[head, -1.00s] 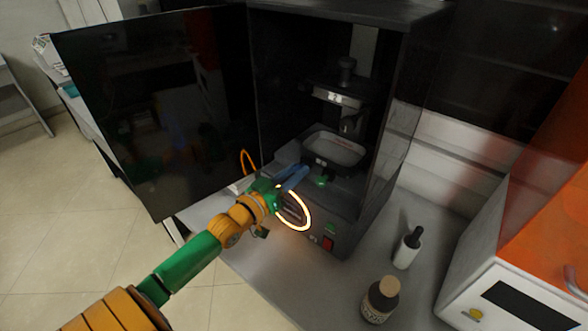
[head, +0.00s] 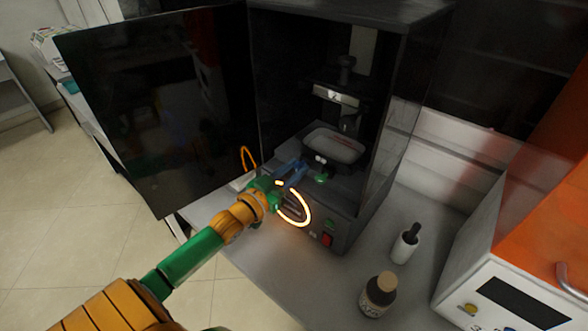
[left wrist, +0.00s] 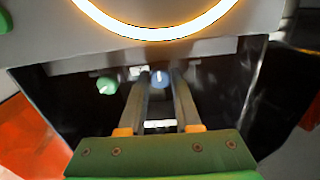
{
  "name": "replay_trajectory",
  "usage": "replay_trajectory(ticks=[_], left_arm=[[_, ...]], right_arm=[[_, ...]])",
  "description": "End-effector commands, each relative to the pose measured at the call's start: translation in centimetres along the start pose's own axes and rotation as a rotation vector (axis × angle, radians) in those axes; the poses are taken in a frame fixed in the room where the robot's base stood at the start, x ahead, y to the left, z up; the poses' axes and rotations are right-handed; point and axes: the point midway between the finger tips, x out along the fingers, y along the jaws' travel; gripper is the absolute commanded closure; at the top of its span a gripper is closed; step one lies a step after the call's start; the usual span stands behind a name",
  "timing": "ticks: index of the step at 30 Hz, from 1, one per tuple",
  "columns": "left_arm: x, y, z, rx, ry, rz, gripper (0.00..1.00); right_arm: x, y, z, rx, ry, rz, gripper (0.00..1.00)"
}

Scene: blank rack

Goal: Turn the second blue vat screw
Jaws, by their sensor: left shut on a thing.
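The blue vat screw (left wrist: 160,78) shows in the left wrist view between the tips of my left gripper (left wrist: 160,76), which is shut on it. In the head view my left gripper (head: 298,170) reaches into the open black printer, at the left front of the vat (head: 334,146). There the blue screw cannot be told apart from the fingers. A green knob (head: 321,178) sits at the front of the vat, to the right of the fingertips. It also shows left of the fingers in the left wrist view (left wrist: 107,85). My right gripper is out of view.
The printer's dark door (head: 155,110) stands open at the left. The build head (head: 337,96) hangs above the vat. A dark bottle (head: 378,296) and a white bottle (head: 404,247) stand on the table, left of a white and orange machine (head: 510,290).

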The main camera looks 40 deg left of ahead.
Motion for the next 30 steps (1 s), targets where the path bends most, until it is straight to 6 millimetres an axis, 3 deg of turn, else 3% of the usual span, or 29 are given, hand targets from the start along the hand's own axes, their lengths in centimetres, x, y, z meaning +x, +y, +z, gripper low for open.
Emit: replay_trajectory(ticks=[3, 4, 7, 17, 30], left_arm=[[0.1, -0.1, -0.5, 0.001, 0.012, -0.001, 1.0], [0.1, -0.1, -0.5, 0.001, 0.012, -0.001, 0.65], [0.1, -0.1, -0.4, 0.001, 0.009, -0.001, 0.39], [-0.2, 0.0, -0.1, -0.001, 0.003, 0.0, 0.39], [-6.6, 0.0, 0.0, 0.0, 0.003, 0.0, 0.39]], right_arm=[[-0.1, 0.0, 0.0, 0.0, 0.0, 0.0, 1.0], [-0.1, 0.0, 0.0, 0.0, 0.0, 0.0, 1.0], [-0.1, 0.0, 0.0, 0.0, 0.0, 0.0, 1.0], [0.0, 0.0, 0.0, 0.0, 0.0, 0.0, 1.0], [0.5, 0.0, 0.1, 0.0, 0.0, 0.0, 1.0]])
